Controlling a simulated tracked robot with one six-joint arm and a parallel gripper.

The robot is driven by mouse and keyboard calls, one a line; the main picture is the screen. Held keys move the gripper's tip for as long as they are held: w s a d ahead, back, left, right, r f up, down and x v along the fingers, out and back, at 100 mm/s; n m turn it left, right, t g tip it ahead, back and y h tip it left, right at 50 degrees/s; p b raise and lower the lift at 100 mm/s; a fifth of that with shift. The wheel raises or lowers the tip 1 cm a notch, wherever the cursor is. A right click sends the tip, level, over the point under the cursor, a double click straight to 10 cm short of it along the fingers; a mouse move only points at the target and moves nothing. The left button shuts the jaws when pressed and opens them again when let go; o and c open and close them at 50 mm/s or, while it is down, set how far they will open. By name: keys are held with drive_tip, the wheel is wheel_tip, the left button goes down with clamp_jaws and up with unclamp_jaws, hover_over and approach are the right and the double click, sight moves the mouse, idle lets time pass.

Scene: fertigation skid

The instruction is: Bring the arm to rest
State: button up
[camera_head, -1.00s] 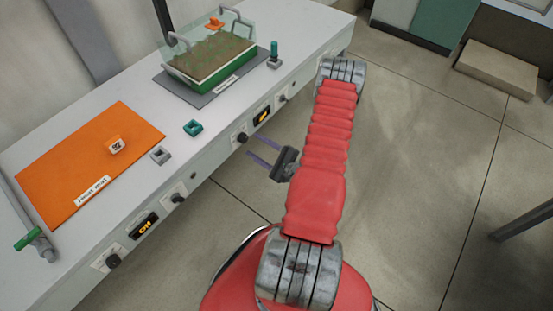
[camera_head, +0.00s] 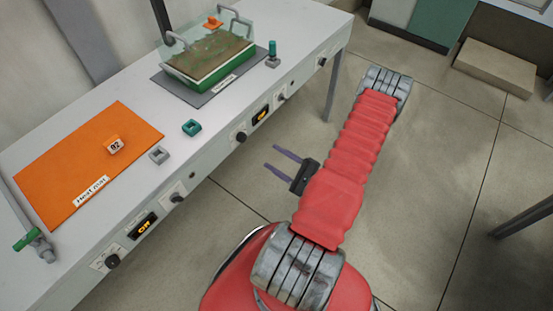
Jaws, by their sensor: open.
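My gripper (camera_head: 271,157) has two purple fingers set apart with nothing between them. It points left toward the bench front, beside my red-sleeved arm (camera_head: 345,170). The arm reaches up and to the right over the floor, clear of the bench (camera_head: 235,150). No object is held.
On the bench are an orange heat mat (camera_head: 70,165) with a small orange "02" block (camera_head: 114,145), a green ring (camera_head: 192,128), a grey ring (camera_head: 158,155) and a covered green tray (camera_head: 210,58). Knobs and displays line its front. A box (camera_head: 495,68) lies back right.

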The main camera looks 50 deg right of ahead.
idle(0.7)
drive_tip(key=s+f+n+g, duration=0.4)
drive_tip(key=f+n+g, duration=0.2)
drive_tip(key=f, duration=0.6)
drive_tip(key=s+d+n+g+h, duration=0.2)
drive_tip(key=s+d+n+g, duration=0.4)
drive_tip(key=s+g, duration=0.15)
drive_tip(key=w+a+r+n+g, duration=0.2)
drive_tip(key=a+r+n+g, duration=0.1)
drive_tip(key=r, duration=0.9)
drive_tip(key=w+a+r+n+g, duration=0.2)
drive_tip(key=w+a+r+n, duration=0.15)
drive_tip(key=r, duration=0.85)
drive_tip(key=w+a+r+n+t, duration=0.1)
drive_tip(key=a+r+n+t, duration=0.2)
drive_tip(key=a+r, duration=1)
drive_tip(key=w+a+r+n+t+y, duration=0.1)
drive_tip(key=a+r+n, duration=0.4)
drive_tip(key=a+r, duration=0.9)
drive_tip(key=w+a+t, duration=0.1)
drive_tip(key=a+t, duration=0.1)
drive_tip(key=a, duration=0.2)
drive_tip(key=shift+w+a, duration=0.2)
drive_tip(key=shift+a, duration=0.05)
